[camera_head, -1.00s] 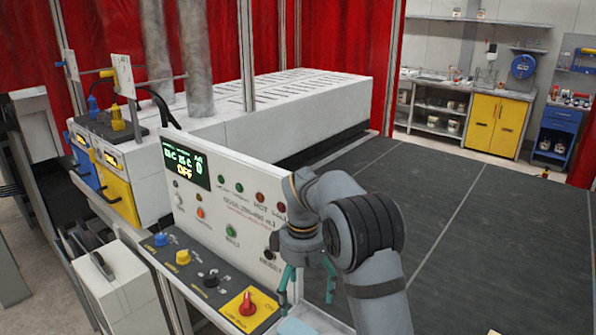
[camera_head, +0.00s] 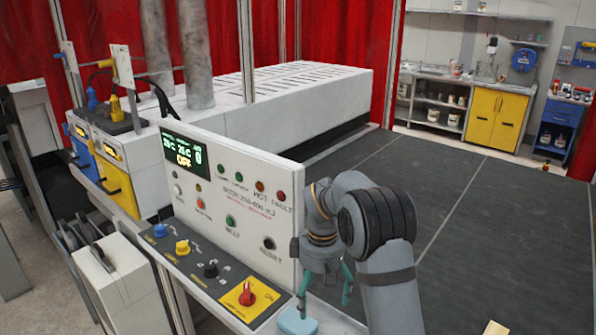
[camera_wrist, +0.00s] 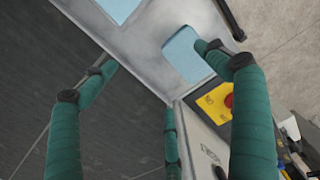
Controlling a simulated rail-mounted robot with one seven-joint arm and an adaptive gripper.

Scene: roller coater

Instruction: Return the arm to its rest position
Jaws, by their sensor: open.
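My gripper (camera_head: 325,292), with teal-wrapped fingers, hangs at the lower middle of the head view. It is open, pointing down, just right of the control panel (camera_head: 235,190). Nothing shows between its fingers. In the wrist view the fingers of my gripper (camera_wrist: 160,100) are spread wide. My arm (camera_head: 385,250) rises from the bottom right and bends over to the gripper.
A light blue block (camera_head: 297,321) lies below the gripper on a pale ledge. A long white slotted housing (camera_head: 300,95) stands behind.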

